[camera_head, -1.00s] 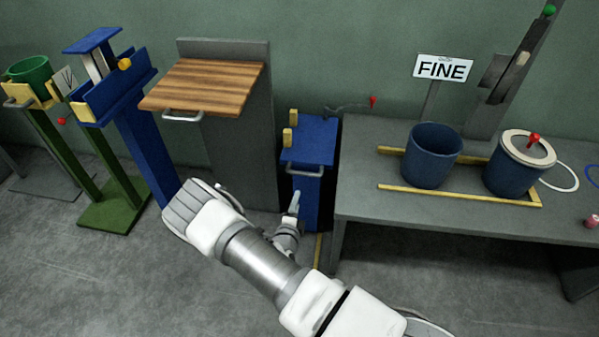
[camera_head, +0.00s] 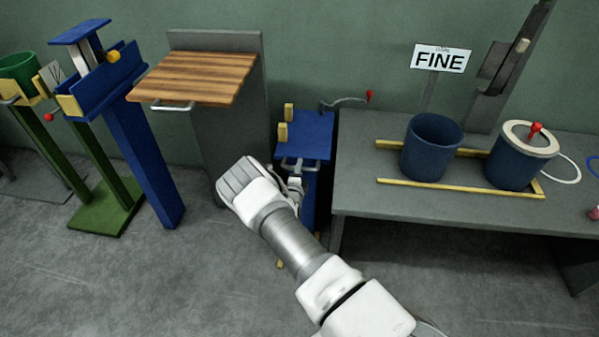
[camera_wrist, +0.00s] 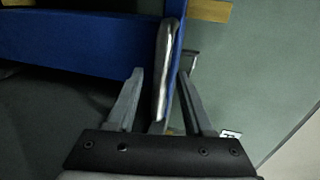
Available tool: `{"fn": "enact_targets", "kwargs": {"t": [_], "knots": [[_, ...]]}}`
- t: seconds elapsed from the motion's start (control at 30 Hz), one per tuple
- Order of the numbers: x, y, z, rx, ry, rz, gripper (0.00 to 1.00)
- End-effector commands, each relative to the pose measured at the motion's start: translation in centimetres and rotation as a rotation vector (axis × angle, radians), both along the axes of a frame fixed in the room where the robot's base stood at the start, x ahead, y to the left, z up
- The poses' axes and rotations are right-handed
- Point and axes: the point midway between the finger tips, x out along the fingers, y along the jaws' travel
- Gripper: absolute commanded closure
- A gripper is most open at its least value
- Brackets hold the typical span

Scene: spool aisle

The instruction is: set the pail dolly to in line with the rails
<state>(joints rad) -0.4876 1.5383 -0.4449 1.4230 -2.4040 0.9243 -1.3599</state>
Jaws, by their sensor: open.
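The blue dolly (camera_head: 313,124), which I take for the pail dolly, stands between the grey stand and the bench. Its top carries yellow blocks (camera_head: 282,133) on the left, and a metal handle (camera_head: 301,164) is on its front. Yellow rails (camera_head: 440,188) lie on the bench to the right, around two blue pails. My gripper (camera_head: 296,172) is at the handle, partly hidden behind my arm. In the wrist view my gripper (camera_wrist: 160,75) is open, with the handle bar (camera_wrist: 166,45) between its fingers; contact cannot be told.
The grey bench (camera_head: 355,160) stands close on the dolly's right. The grey stand (camera_head: 240,125) with a wooden shelf (camera_head: 200,76) is on its left. An open pail (camera_head: 430,150) and a lidded pail (camera_head: 512,168) stand on the bench. Floor in front is clear.

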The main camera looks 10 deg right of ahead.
Motion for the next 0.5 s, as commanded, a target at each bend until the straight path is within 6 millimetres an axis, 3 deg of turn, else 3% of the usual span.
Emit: {"fn": "enact_targets", "kwargs": {"t": [0.43,0.5], "knots": [[1.0,-0.32,-0.15,0.0,0.0,0.001,0.48],[0.99,-0.31,-0.15,0.0,0.0,0.001,0.61]]}}
